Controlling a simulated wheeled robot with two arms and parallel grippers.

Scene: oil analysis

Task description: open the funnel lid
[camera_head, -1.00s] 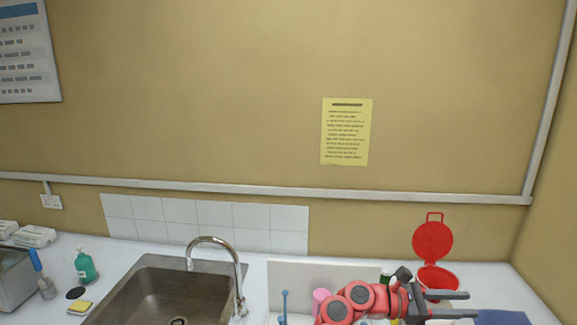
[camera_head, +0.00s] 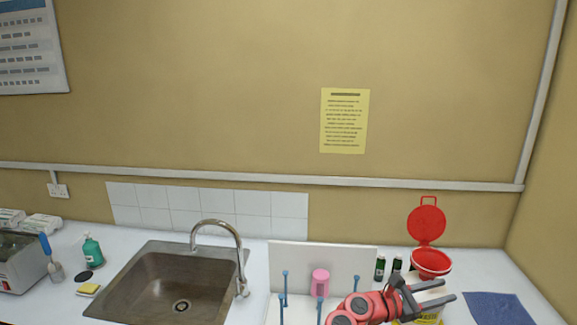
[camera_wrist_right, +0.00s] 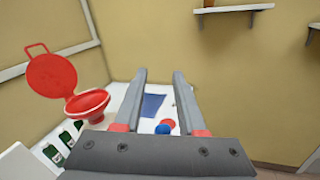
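The red funnel (camera_head: 431,262) stands at the back right of the counter. Its round red lid (camera_head: 426,224) is raised upright behind the bowl, with its loop handle at the top. In the right wrist view the funnel (camera_wrist_right: 88,104) is at the left with its lid (camera_wrist_right: 51,75) standing open. My right gripper (camera_head: 447,292) is in front of the funnel in the head view, apart from it. Its two fingers are spread and nothing is between them, as the right wrist view (camera_wrist_right: 160,76) also shows. My left gripper is not in view.
A white rack with blue pegs (camera_head: 285,290) and a pink cup (camera_head: 320,281) is left of my right arm. Dark bottles (camera_head: 380,268) stand beside the funnel. A blue mat (camera_head: 497,308) lies at right. The sink (camera_head: 170,285) is at left.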

